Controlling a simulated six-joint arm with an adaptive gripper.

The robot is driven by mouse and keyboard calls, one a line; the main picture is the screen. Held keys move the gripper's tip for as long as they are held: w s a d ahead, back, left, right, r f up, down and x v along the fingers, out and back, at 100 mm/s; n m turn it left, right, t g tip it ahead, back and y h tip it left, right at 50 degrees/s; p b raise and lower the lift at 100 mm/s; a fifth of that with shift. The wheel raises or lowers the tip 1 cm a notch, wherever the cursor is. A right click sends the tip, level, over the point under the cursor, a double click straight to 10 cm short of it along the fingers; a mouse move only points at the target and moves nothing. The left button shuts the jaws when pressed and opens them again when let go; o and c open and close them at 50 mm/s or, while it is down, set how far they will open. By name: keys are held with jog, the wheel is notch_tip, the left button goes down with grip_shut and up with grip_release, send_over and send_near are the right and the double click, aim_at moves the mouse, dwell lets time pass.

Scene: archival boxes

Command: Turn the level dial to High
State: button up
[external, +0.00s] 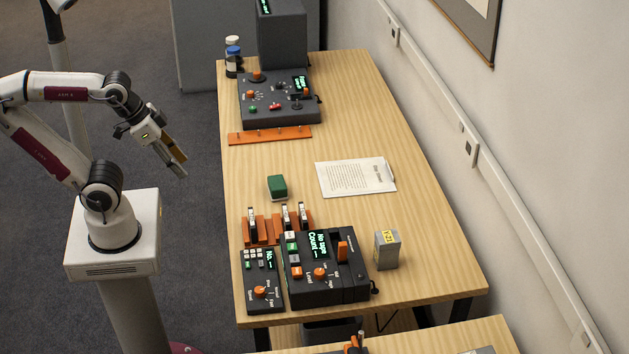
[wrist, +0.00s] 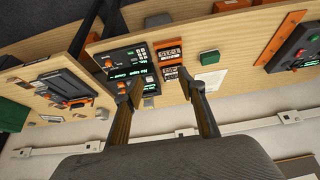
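The level dial (external: 320,272) is an orange knob on the black tape unit (external: 330,289) at the near end of the table. Small white labels surround it; its exact setting is too small to read. The unit's green display reads "No tape" and "Count". My gripper (external: 179,167) is in the air left of the table, behind and left of the dial and well apart from it. In the wrist view my gripper (wrist: 165,84) has its two fingers spread with nothing held. The tape unit (wrist: 132,62) shows beyond the fingers there, partly hidden by the left one.
A smaller black unit (external: 264,272) with another orange knob stands left of the tape unit. Orange racks (external: 260,232) with cassettes are behind, a grey box (external: 387,250) is right. A green block (external: 277,187), papers (external: 355,177) and a far console (external: 279,97) leave mid-table partly free.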

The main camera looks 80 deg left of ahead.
jog(key=shift+d, duration=0.1)
jog(key=shift+c, duration=0.3)
jog(key=w+d+f+g, duration=0.1)
jog(key=w+d+f, duration=0.4)
jog(key=w+d, duration=0.2)
jog(key=w+d+f+n+y, duration=0.1)
jog(key=w+d+f, duration=0.4)
jog(key=w+d, duration=0.3)
jog(key=w+d+f+g+y, duration=0.1)
jog(key=w+d+f, duration=0.4)
jog(key=w+d, duration=0.3)
jog(key=shift+w+d+f+g, duration=0.1)
jog(key=shift+w+f+g, duration=0.1)
jog(key=shift+w, duration=0.8)
jog(key=shift+w+d+f+g, duration=0.1)
jog(key=shift+w+f, duration=0.05)
jog(key=shift+w, duration=0.8)
jog(key=shift+w+d+r+n+t, duration=0.2)
jog(key=shift+w+r+n, duration=0.15)
jog(key=shift+w+n, duration=0.3)
jog(key=shift+w+d+r+n+t, duration=0.2)
jog(key=shift+w+r+n, duration=0.2)
jog(key=shift+n, duration=0.4)
jog(key=shift+w+d+r+n+t, duration=0.1)
jog(key=shift+w+r+n+t, duration=0.15)
jog(key=shift+w+n, duration=0.45)
